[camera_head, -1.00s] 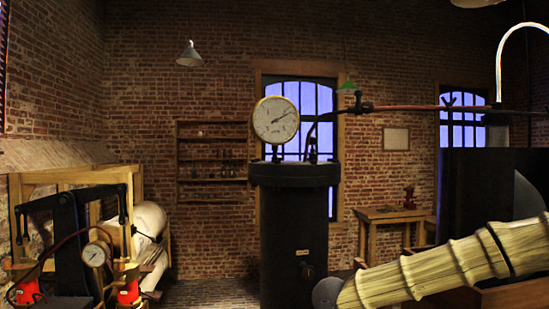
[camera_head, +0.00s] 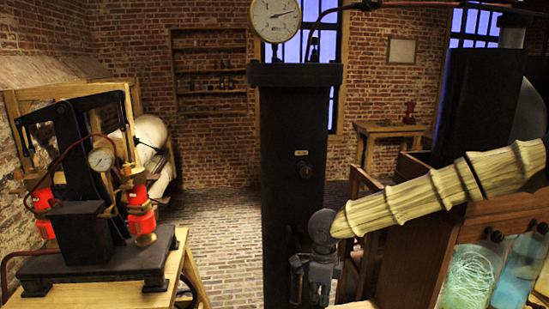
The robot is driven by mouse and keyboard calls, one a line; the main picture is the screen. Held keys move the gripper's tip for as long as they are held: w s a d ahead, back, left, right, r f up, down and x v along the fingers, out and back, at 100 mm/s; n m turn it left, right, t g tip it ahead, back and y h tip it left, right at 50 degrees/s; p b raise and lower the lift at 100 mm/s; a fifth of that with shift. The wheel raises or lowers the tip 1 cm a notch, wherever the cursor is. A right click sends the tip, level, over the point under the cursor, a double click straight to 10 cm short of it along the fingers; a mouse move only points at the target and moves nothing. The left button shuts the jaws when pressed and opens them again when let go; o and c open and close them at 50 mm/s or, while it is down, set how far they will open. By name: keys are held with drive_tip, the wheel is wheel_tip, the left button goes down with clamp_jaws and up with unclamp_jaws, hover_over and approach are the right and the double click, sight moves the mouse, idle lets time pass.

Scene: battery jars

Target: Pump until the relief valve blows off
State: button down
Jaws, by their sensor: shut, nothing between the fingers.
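A black pump (camera_head: 85,225) with a tilted top beam (camera_head: 75,107), red cylinders (camera_head: 139,205) and a small dial (camera_head: 100,158) stands at the left. A tall black column (camera_head: 293,160) stands in the middle. It bears a large white gauge (camera_head: 275,18), cut by the top edge, whose needle points right and slightly up. A small upright fitting (camera_head: 314,48) is on the column's top beside the gauge; I cannot tell if it is the relief valve. My arm reaches in from the right, and its wrist hangs before the column's foot. My gripper's fingers are below the frame.
The pump stands on a wooden bench (camera_head: 182,262). A wooden cabinet (camera_head: 425,235) with glass jars (camera_head: 467,280) is close at the right. A small table (camera_head: 385,127) stands by the back wall. Brick floor (camera_head: 222,235) is open between pump and column.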

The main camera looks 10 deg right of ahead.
sight(319, 303)
wheel_tip(319, 303, down, 5)
drive_tip(key=shift+r+b, duration=0.2)
drive_tip(key=shift+b, duration=0.3)
wheel_tip(319, 303, up, 15)
drive_tip(key=p, duration=0.3)
drive_tip(key=shift+f, duration=0.2)
wheel_tip(319, 303, down, 14)
drive_tip(key=b, duration=0.2)
drive_tip(key=shift+f+b, duration=0.25)
drive_tip(key=shift+b, duration=0.15)
wheel_tip(319, 303, up, 14)
drive_tip(key=p, duration=0.3)
drive_tip(key=shift+r, duration=0.25)
idle(0.5)
